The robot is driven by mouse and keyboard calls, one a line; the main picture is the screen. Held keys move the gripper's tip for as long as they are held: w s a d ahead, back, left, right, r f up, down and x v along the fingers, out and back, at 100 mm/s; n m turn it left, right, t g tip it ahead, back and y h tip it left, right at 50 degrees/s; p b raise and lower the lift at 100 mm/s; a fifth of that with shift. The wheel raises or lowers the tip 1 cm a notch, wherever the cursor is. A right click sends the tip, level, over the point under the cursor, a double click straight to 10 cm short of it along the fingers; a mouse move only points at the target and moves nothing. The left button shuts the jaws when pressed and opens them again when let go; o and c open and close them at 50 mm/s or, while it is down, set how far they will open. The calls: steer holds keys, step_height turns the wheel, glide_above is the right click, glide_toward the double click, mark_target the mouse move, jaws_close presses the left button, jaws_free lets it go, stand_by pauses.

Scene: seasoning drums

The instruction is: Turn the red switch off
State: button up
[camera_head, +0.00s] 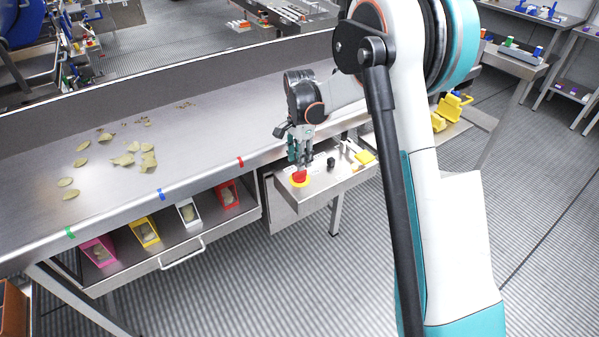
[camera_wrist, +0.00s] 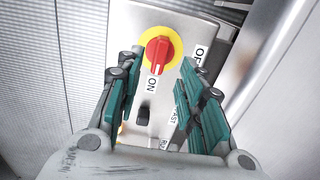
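The red switch (camera_wrist: 158,55) is a rotary knob on a round yellow plate, set on a grey metal control panel (camera_wrist: 195,28). In the wrist view its white mark points down toward the "ON" label (camera_wrist: 152,84); the "OFF" label (camera_wrist: 199,55) is to its right, partly cut by my finger. In the head view the switch (camera_head: 299,177) is at the near left end of the panel. My gripper (camera_wrist: 153,75) is open, its two teal-padded fingers apart with nothing between them. In the head view my gripper (camera_head: 300,155) hangs just above and behind the switch. Contact is not visible.
A black switch (camera_wrist: 143,116) is on the same panel, with partly hidden labels. A yellow part (camera_head: 365,157) is at the panel's right end. The steel conveyor table (camera_head: 110,185) with scattered chips lies left, above a tray (camera_head: 165,240) of coloured boxes. The floor in front is clear.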

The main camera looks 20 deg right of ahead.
mark_target(300, 175)
step_height(300, 175, down, 5)
steer(key=shift+b, duration=0.65)
jaws_close()
